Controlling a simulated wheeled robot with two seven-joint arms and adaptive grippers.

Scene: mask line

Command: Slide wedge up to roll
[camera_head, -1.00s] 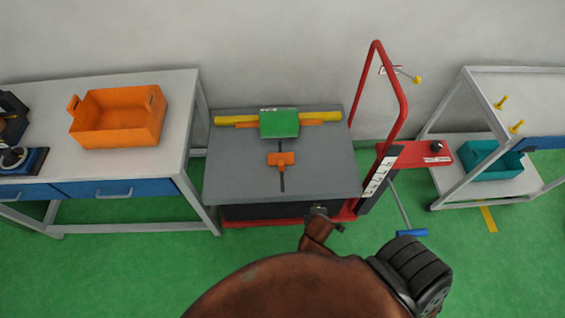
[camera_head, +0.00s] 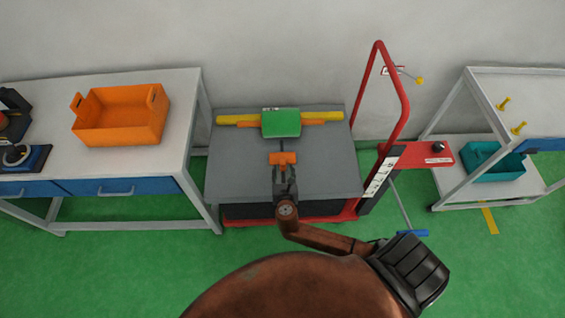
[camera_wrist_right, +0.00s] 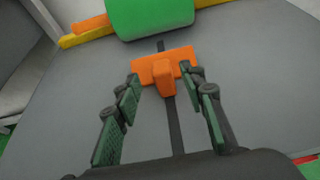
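The orange wedge (camera_head: 283,158) sits on a dark slot in the grey table top (camera_head: 235,170). It is T-shaped, with a stem pointing toward me; it also shows in the right wrist view (camera_wrist_right: 165,72). The green roll (camera_head: 281,123) lies beyond it, with a gap of table between them; its near side shows in the right wrist view (camera_wrist_right: 150,15). My right gripper (camera_head: 284,176) is open over the slot at the wedge's near side. In the right wrist view its fingertips (camera_wrist_right: 160,82) are apart on either side of the wedge's stem. My left gripper is out of view.
A yellow bar (camera_head: 238,120) and an orange strip lie along the table's far edge, beside the roll. A red upright frame (camera_head: 403,110) stands at the table's right. A bench with an orange bin (camera_head: 120,118) is at left. The table top around the wedge is clear.

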